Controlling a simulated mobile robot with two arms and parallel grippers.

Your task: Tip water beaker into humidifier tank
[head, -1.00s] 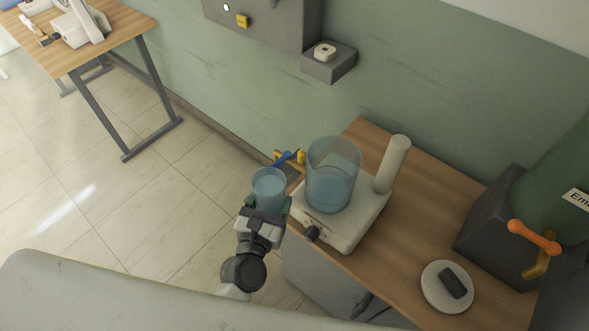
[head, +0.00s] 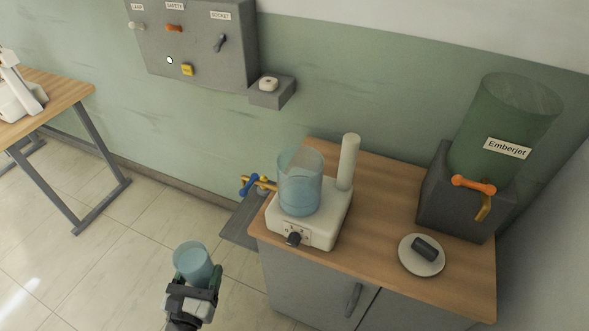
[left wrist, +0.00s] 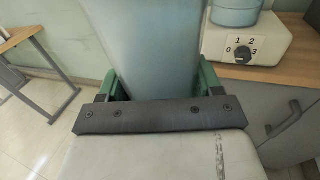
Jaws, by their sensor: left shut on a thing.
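The water beaker (head: 193,262) is a clear, bluish cup below and left of the humidifier in the head view. My left gripper (head: 195,278) is shut on it, with green fingers on either side. The beaker (left wrist: 150,40) also fills the upper middle of the left wrist view and looks close to upright. The humidifier tank (head: 300,178) is a clear cylinder with bluish water in its lower part. It stands on a white base (head: 318,232) with a black dial, at the cabinet's left end. The beaker and tank are apart. My right gripper is not in view.
The humidifier stands on a wooden-topped cabinet (head: 385,240). A white post (head: 348,160) rises behind the tank. A plate (head: 408,262) with a dark object and a green Emberjet dispenser (head: 490,125) are to the right. Open floor lies left of the cabinet.

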